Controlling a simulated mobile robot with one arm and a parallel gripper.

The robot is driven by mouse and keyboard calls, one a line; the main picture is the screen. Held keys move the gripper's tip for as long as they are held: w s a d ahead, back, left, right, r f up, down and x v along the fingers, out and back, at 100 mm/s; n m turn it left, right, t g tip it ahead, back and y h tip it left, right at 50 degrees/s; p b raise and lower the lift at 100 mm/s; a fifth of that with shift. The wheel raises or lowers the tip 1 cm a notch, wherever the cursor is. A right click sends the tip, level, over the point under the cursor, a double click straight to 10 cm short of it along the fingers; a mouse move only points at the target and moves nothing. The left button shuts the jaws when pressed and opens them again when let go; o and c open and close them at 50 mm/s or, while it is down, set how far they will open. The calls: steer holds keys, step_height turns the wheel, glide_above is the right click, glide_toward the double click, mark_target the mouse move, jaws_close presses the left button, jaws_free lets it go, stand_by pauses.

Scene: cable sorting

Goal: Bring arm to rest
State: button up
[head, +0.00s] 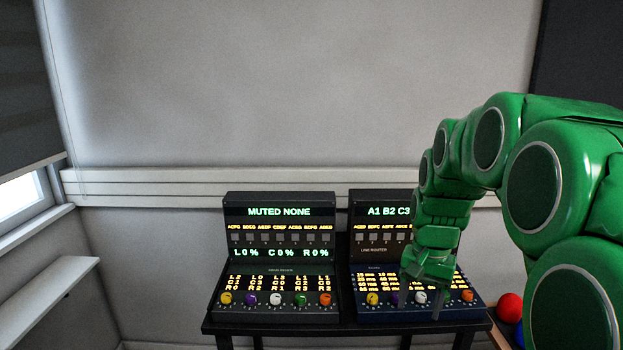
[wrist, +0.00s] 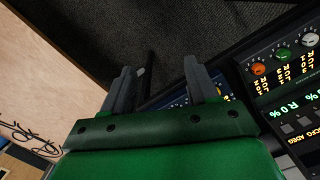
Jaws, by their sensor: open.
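My green arm reaches in from the right in the head view and bends down over the right-hand console. My gripper (head: 428,279) is in front of that console, above its knob row, and hides part of its panel. In the wrist view my gripper (wrist: 158,85) shows two grey fingers standing apart with nothing between them. Dark floor and the table's black edge lie beyond the fingers. I cannot tell whether the fingertips touch the console.
A left console (head: 279,211) reads "MUTED NONE"; the right console (head: 366,223) reads "A1 B2 C3". Both stand on a black table (head: 300,327). A red ball (head: 509,308) and a blue ball lie at the right. Dark cables (wrist: 35,138) lie on a wooden surface (wrist: 45,75).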

steer(key=s+a+f+n, duration=0.1)
steer(key=s+a+n, duration=0.1)
steer(key=s, duration=1.2)
steer(key=s+a+f+n+g, duration=0.1)
steer(key=s+a+n, duration=0.2)
steer(key=s, duration=1.1)
steer(key=shift+s+a+f+h, duration=0.2)
steer(key=shift+a+f+h, duration=0.15)
steer(key=shift+a, duration=0.25)
steer(key=shift+w, duration=0.15)
